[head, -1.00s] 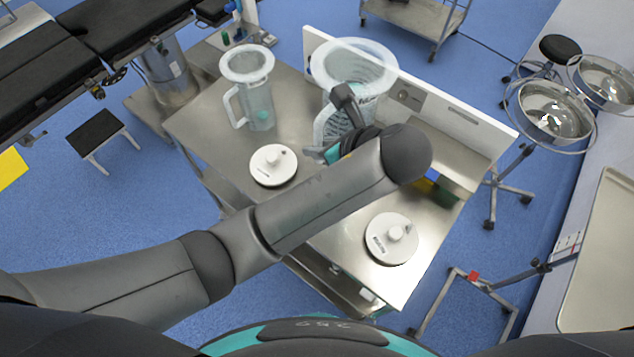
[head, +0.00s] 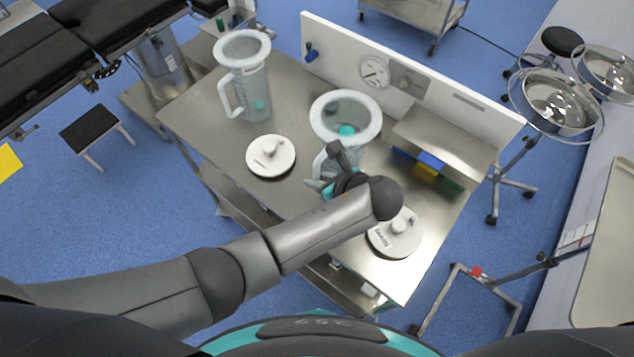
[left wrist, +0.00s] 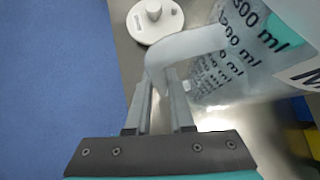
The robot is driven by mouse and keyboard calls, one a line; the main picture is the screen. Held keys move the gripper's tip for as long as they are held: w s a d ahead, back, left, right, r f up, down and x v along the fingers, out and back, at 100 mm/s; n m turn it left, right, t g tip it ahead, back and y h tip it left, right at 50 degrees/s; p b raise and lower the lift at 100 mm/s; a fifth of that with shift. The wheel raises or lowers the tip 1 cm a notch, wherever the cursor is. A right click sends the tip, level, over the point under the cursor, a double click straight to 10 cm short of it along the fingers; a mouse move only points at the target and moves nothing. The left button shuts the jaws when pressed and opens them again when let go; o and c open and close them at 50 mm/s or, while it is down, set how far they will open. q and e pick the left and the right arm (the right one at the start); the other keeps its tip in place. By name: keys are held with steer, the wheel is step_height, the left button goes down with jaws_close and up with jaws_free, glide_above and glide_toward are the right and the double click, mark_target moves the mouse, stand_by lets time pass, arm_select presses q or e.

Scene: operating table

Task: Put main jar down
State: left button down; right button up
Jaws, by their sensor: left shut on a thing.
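The main jar (head: 345,118) is a clear jug with a wide frosted rim and a teal spot inside. It stands upright over the steel table (head: 300,95), near its middle. My left gripper (head: 326,183) is shut on the jar's handle. In the left wrist view the fingers (left wrist: 164,88) close around the frosted handle (left wrist: 185,45), and black "ml" marks show on the jar wall (left wrist: 235,60). My gripper and wrist hide the jar's base in the head view, so I cannot tell whether it touches the table. My right gripper is out of view.
A second similar jar (head: 243,80) stands at the table's back left. One white lid (head: 271,156) lies left of the main jar, another (head: 395,238) at the front right, partly behind my arm. A steel box (head: 440,140) and white back panel (head: 420,80) border the far side.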

arm_select(q)
steer(key=shift+f, duration=0.75)
steer(key=c, duration=0.8)
jaws_free()
steer(key=shift+f, duration=0.15)
